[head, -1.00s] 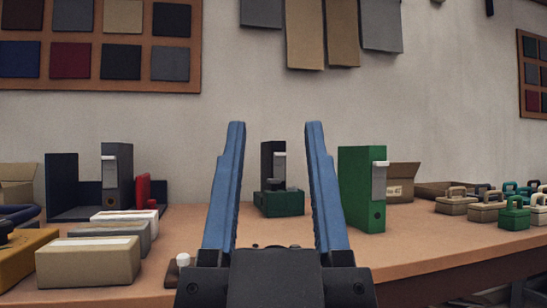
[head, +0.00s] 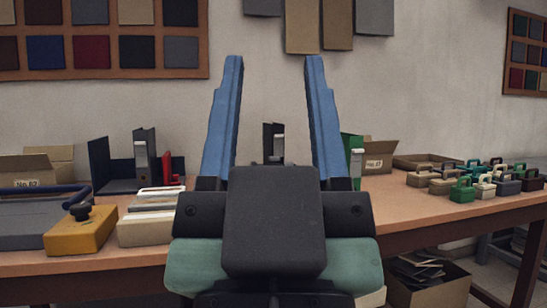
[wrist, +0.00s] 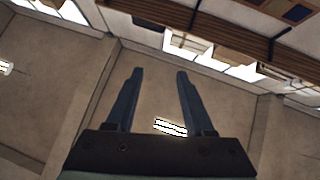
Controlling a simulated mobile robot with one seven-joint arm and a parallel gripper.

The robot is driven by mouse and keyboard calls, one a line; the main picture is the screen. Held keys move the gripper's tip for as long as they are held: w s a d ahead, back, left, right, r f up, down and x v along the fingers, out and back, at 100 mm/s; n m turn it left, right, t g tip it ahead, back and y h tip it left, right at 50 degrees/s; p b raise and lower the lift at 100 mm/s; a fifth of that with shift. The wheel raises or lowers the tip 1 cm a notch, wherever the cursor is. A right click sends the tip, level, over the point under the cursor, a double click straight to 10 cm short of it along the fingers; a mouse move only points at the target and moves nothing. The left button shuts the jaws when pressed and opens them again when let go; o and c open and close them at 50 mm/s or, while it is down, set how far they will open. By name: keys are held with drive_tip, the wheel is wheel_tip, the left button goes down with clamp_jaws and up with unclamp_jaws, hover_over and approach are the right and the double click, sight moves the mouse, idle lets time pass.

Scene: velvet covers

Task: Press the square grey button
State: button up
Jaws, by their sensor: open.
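I cannot make out a square grey button in either view. My gripper (head: 273,75) is open and empty, with its two blue fingers pointing up in the middle of the head view. Its dark body hides the middle of the table. A yellow box with a dark round knob (head: 80,230) stands at the left on the table (head: 425,208).
A dark binder (head: 145,158) and a red object (head: 172,168) stand at back left. A green binder (head: 352,160) is partly hidden behind the right finger. Several small handled blocks (head: 462,188) crowd the right side. An open carton (head: 428,288) sits below the table.

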drive_tip(key=shift+r, duration=0.1)
drive_tip(key=shift+c, duration=1.4)
drive_tip(key=shift+r+p, duration=0.25)
drive_tip(key=shift+p, duration=0.1)
drive_tip(key=shift+c, duration=1.1)
wheel_tip(320, 180, up, 41)
drive_tip(key=p, duration=4)
drive_tip(key=shift+s+f+p, duration=0.1)
drive_tip(key=shift+f+p, duration=0.1)
drive_tip(key=shift+p, duration=0.1)
clamp_jaws()
drive_tip(key=shift+f, duration=0.15)
